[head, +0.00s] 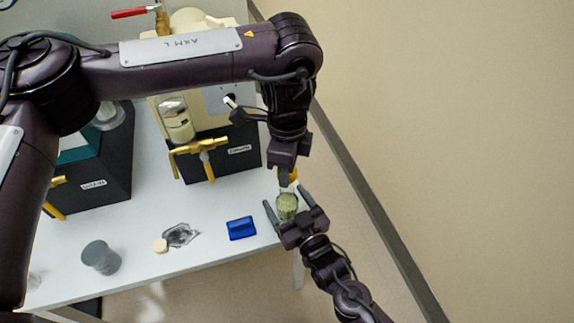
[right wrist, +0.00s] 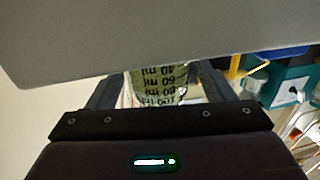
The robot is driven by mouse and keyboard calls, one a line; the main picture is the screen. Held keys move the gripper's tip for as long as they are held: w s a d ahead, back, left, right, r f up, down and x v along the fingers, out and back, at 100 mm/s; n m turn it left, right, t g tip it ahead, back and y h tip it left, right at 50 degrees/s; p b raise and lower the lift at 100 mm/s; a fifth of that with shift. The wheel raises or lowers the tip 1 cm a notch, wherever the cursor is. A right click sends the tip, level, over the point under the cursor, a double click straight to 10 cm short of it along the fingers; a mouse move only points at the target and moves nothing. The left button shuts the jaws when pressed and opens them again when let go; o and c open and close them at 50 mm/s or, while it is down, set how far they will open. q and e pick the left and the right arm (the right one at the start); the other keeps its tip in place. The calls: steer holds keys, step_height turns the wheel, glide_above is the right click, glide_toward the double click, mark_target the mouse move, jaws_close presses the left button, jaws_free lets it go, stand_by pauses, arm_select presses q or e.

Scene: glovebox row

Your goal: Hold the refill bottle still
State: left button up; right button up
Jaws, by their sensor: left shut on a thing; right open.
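The refill bottle (head: 287,206) is a small clear bottle with greenish contents, near the right end of the white table. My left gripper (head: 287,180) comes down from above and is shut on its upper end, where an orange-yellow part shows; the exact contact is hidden. My right gripper (head: 286,203) is open, coming from below right, with one finger on each side of the bottle. In the right wrist view the bottle (right wrist: 158,85) shows black ml marks between the open fingers. I cannot tell whether the bottle touches the table.
On the white table (head: 215,263) lie a blue block (head: 241,228), a crumpled grey piece (head: 180,235), a cream disc (head: 160,245) and a grey jar (head: 100,257). Black-based units with brass valves (head: 199,147) stand behind. A grey surface (right wrist: 150,35) blocks the right wrist view's upper part.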

steer(key=p+v, duration=0.1)
steer(key=v, duration=1.1)
steer(key=shift+f, duration=0.1)
